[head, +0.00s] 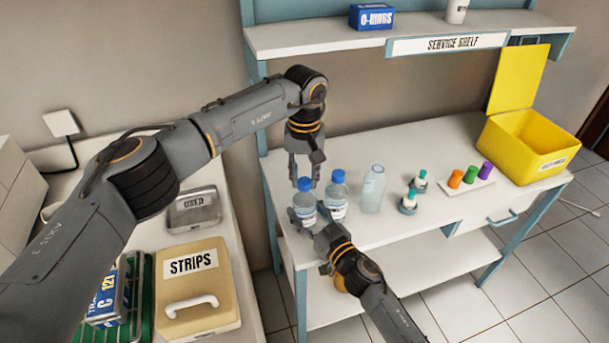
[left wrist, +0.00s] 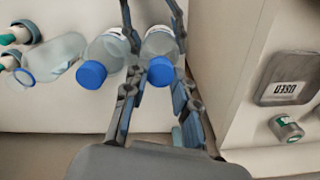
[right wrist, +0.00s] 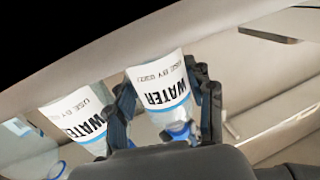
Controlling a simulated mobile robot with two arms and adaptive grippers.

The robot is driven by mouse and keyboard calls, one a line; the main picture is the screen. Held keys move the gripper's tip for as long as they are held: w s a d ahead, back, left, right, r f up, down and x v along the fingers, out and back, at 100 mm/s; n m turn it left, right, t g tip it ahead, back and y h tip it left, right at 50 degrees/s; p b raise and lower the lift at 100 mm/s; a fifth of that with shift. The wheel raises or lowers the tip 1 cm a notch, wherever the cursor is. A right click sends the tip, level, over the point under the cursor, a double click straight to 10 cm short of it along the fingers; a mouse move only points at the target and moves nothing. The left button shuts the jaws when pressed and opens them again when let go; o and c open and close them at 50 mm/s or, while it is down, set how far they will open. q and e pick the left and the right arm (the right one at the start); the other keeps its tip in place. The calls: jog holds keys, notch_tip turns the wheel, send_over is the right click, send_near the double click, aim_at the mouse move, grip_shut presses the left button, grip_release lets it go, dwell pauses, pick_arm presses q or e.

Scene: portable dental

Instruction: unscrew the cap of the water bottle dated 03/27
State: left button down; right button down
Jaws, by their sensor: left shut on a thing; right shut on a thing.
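A clear water bottle with a blue cap (head: 305,184) stands at the left end of the bench. Its white label (right wrist: 160,88) reads WATER in the right wrist view, with a use-by line that looks like 03/27. My right gripper (head: 308,216) is shut around the bottle's body from the front. My left gripper (head: 304,172) points down from above, its fingers on either side of the cap, which shows between them in the left wrist view (left wrist: 160,72). The cap sits on the bottle; whether it has turned cannot be told.
A second blue-capped water bottle (head: 338,197) stands close on the right, its date partly cut off. An open, capless bottle (head: 372,190) is beyond it. Small teal-topped items, coloured cylinders and a yellow bin (head: 520,150) stand further right. The shelf (head: 350,40) overhangs behind.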

pick_arm(q)
jog(key=n, duration=1)
jog(key=shift+n, duration=0.4)
jog(key=n, duration=0.3)
jog(key=shift+n, duration=0.3)
jog(key=n, duration=0.3)
jog(key=shift+n, duration=0.3)
jog(key=n, duration=0.3)
jog(key=shift+r+n, duration=0.1)
jog(key=shift+n, duration=0.3)
jog(key=n, duration=0.3)
jog(key=shift+n, duration=0.3)
jog(key=n, duration=0.3)
jog(key=shift+n, duration=0.4)
jog(key=n, duration=0.5)
jog(key=shift+n, duration=0.3)
jog(key=n, duration=0.3)
jog(key=shift+n, duration=0.4)
jog(key=n, duration=0.3)
jog(key=shift+n, duration=0.3)
jog(key=n, duration=0.5)
jog(key=shift+n, duration=0.3)
jog(key=n, duration=0.5)
jog(key=shift+n, duration=0.4)
